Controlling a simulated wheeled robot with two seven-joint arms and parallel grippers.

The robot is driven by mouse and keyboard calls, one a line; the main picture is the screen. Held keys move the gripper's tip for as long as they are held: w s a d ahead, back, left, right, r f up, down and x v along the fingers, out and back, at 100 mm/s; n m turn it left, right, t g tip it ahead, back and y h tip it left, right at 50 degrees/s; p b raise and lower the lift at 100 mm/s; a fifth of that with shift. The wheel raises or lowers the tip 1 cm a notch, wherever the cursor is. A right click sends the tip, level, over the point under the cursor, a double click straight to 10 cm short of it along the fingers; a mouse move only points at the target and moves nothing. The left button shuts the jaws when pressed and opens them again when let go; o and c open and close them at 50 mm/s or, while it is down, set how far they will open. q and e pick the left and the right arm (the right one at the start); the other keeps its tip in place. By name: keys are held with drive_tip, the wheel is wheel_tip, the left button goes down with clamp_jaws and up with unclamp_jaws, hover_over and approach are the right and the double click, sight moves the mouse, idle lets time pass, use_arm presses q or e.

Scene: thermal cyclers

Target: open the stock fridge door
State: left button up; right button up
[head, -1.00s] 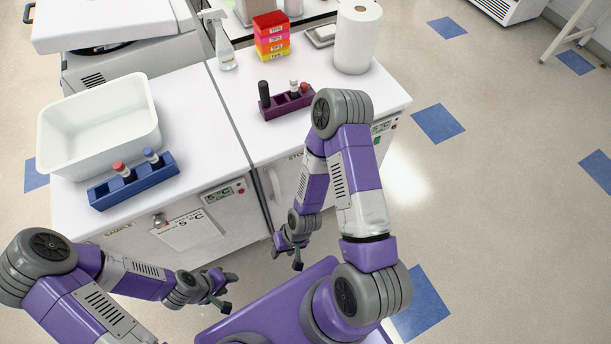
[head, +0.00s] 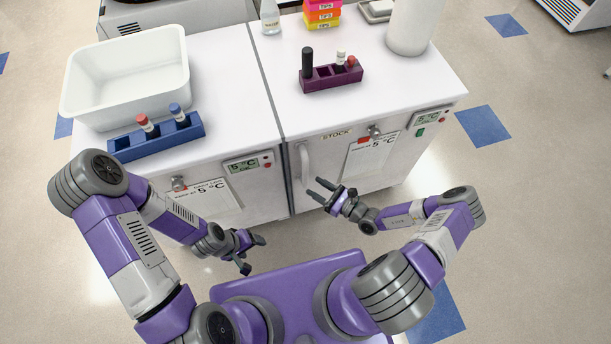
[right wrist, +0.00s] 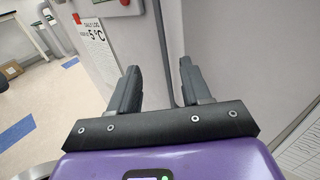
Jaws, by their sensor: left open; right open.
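The stock fridge (head: 395,165) is the right-hand white unit under the counter, with a STOCK label (head: 336,135) on its front. Its door looks closed. A pale vertical handle (head: 304,160) is at the door's left side. My right gripper (head: 318,190) is open and empty, just in front of the door near the handle's lower end, fingers toward it. In the right wrist view, the open right gripper (right wrist: 160,80) faces the white front; whether the handle lies between its fingers is unclear. My left gripper (head: 252,254) is open and empty, low before the left unit.
A log sheet (head: 370,156) hangs on the stock door. A second fridge (head: 245,195) adjoins on the left. On top are a white tub (head: 125,80), a blue rack (head: 155,139), a purple rack (head: 331,77) and a paper roll (head: 412,25). Floor at right is open.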

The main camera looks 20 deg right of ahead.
sight(305, 174)
drive_tip(key=shift+m+t+h, duration=0.4)
drive_tip(key=shift+m+t, duration=0.1)
drive_tip(key=w+a, duration=0.1)
drive_tip(key=w, duration=0.1)
drive_tip(key=w+a, duration=0.1)
drive_tip(key=w, duration=0.1)
drive_tip(key=w+b, duration=0.1)
drive_tip(key=w, duration=0.2)
drive_tip(key=shift+a+f, duration=0.15)
drive_tip(key=shift+a, duration=0.25)
drive_tip(key=shift+s, duration=0.1)
clamp_jaws()
